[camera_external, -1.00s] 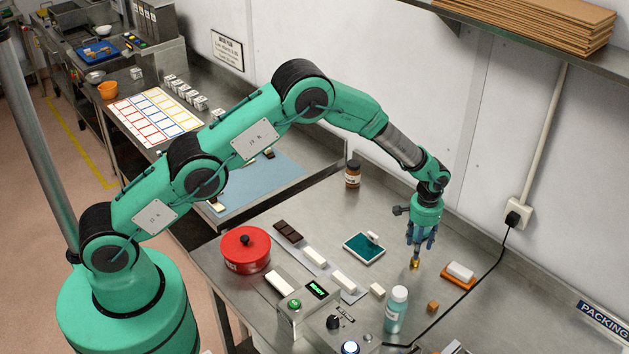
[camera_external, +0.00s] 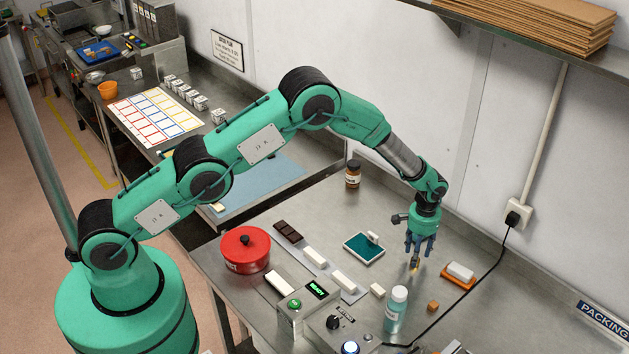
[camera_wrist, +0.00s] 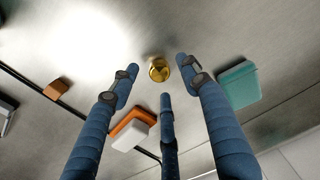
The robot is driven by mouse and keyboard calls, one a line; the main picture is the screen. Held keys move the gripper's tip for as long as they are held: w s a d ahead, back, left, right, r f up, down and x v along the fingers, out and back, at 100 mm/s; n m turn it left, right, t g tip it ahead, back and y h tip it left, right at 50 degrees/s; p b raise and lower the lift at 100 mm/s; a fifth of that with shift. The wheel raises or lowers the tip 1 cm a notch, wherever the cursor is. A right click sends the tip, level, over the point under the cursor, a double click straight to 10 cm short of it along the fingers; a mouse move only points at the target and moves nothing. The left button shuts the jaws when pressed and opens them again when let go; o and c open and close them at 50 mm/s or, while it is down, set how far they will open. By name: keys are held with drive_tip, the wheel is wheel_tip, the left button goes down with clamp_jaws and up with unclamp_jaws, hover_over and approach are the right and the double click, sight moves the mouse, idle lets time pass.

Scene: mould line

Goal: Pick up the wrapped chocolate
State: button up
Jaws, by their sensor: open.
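The wrapped chocolate (camera_wrist: 159,69) is a small gold foil ball on the steel bench. In the wrist view it lies between the spread fingertips, near the far two, with no finger seen closing on it. My gripper (camera_wrist: 157,78) has three blue fingers and is open and empty. In the external view my gripper (camera_external: 419,254) points down right over the chocolate, and a fingertip hides most of the gold. I cannot tell whether any fingertip touches it.
An orange tray with a white block (camera_external: 460,271) sits close to the right. A teal pad (camera_external: 363,248) lies to the left. A red pot (camera_external: 245,250) stands farther left.

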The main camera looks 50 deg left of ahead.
drive_tip(key=shift+f, duration=1.25)
drive_tip(key=c, duration=1)
